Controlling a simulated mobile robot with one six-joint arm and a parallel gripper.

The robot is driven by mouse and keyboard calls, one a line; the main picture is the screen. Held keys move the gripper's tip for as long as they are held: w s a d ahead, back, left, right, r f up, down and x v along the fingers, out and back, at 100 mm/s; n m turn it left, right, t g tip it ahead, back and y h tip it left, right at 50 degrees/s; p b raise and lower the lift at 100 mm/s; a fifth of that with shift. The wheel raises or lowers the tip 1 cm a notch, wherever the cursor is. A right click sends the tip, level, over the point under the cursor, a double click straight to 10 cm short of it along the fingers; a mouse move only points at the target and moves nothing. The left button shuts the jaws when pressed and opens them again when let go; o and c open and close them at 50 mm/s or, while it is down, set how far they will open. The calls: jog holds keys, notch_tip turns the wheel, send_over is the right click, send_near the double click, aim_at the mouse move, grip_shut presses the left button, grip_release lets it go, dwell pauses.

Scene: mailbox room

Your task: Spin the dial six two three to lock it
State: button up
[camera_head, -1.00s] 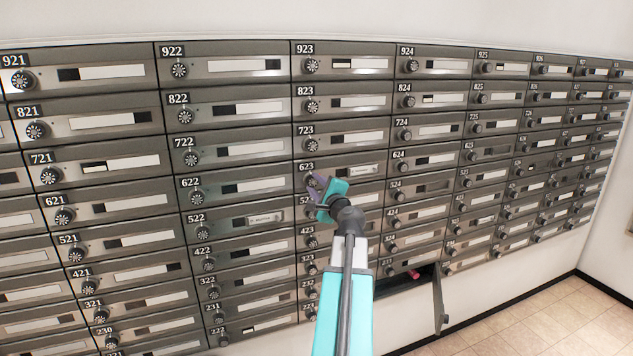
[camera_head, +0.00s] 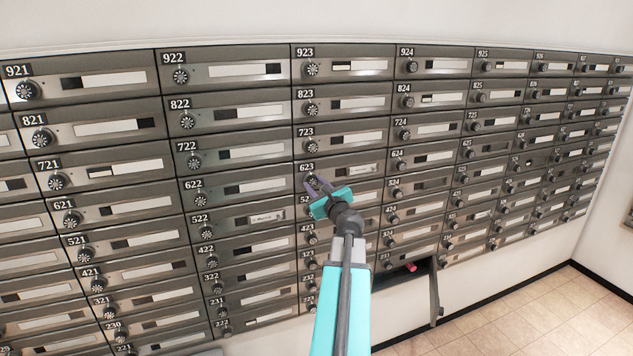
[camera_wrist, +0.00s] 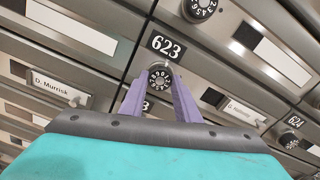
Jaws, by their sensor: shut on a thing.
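The dial of mailbox 623 (camera_wrist: 160,77) is a black numbered knob just below the white-on-black 623 plate (camera_wrist: 166,46) in the wrist view. My gripper (camera_wrist: 160,86) has its two purple fingers on either side of this dial, shut on it. In the head view my gripper (camera_head: 318,184) reaches the 623 door (camera_head: 350,170) at its left end, and its fingers partly cover the dial. The 623 door lies flush with its neighbours. The exact number the dial points to is too small to read.
Rows of closed mailboxes with similar dials surround 623, including the 723 dial (camera_head: 308,146) above and the 624 dial (camera_wrist: 289,140) to the right. A low door (camera_head: 435,292) hangs open at lower right, with a red item (camera_head: 411,267) inside its box. Tiled floor (camera_head: 540,315) is free at right.

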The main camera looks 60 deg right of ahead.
jog(key=shift+s+d+m, duration=0.1)
jog(key=shift+m, duration=0.3)
jog(key=o, duration=1)
jog(key=shift+o, duration=0.2)
jog(key=b+v, duration=0.5)
jog(key=v, duration=0.3)
jog(key=shift+s+f+b, duration=0.15)
jog(key=shift+b, duration=0.25)
